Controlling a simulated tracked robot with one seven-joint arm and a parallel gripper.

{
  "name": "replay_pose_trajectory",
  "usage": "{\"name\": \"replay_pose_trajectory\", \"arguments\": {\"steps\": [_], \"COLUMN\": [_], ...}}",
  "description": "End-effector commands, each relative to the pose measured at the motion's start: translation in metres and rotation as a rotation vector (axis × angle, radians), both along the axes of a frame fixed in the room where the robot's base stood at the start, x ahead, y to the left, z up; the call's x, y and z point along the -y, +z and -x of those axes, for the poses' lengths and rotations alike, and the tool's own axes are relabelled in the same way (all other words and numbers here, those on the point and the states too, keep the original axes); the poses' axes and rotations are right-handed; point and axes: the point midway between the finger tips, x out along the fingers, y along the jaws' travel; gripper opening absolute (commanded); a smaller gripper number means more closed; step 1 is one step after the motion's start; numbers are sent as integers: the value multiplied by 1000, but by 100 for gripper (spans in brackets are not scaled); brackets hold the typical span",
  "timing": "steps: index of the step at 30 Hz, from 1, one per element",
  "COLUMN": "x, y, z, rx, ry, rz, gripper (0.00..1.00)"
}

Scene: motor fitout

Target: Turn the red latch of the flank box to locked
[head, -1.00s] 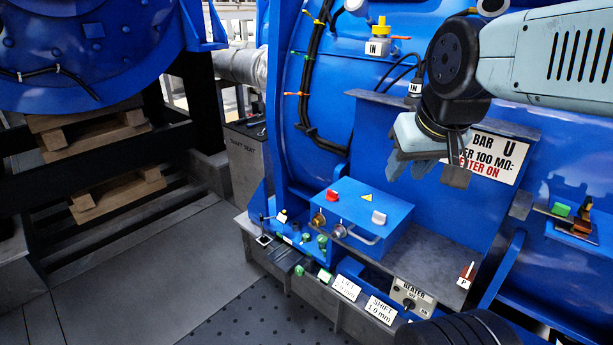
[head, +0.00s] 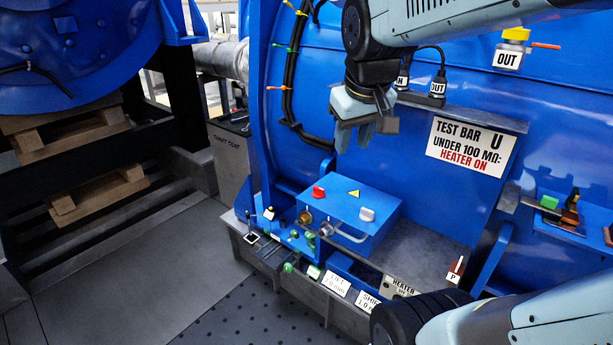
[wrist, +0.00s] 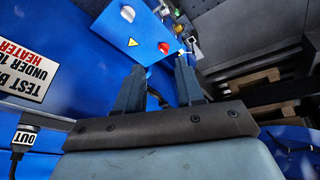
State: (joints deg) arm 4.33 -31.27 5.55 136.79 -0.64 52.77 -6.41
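The flank box (head: 338,207) is a blue box on the grey ledge of the blue machine. Its red latch (head: 318,193) is on the top at the left end, with a yellow warning triangle beside it and a light grey latch (head: 367,214) at the right end. In the wrist view the red latch (wrist: 164,48) is beyond my fingertips, between them and slightly above. My gripper (head: 353,137) is above and behind the box, apart from it. In the wrist view my gripper (wrist: 158,72) has its two fingers spread with nothing between them.
A metal handle (head: 350,236) and brass fittings stick out of the box front. Green knobs and switches line the ledge to the left. A test bar sign (head: 471,148) and cable plugs (head: 431,87) are on the machine at right.

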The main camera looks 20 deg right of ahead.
Motion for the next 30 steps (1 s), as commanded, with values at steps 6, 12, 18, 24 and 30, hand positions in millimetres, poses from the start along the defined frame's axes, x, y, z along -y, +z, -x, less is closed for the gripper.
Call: {"name": "replay_pose_trajectory", "arguments": {"steps": [6,12,18,24,30], "x": [-1,-1,2,5,7], "y": [-12,-32,-61,-90,-107], "z": [-58,-110,-160,-199,-218], "rx": [-110,-206,-291,-353,-380], "ry": [107,216,331,427,480], "rz": [59,83,81,60,44], "gripper": [37,37,37,37,37]}}
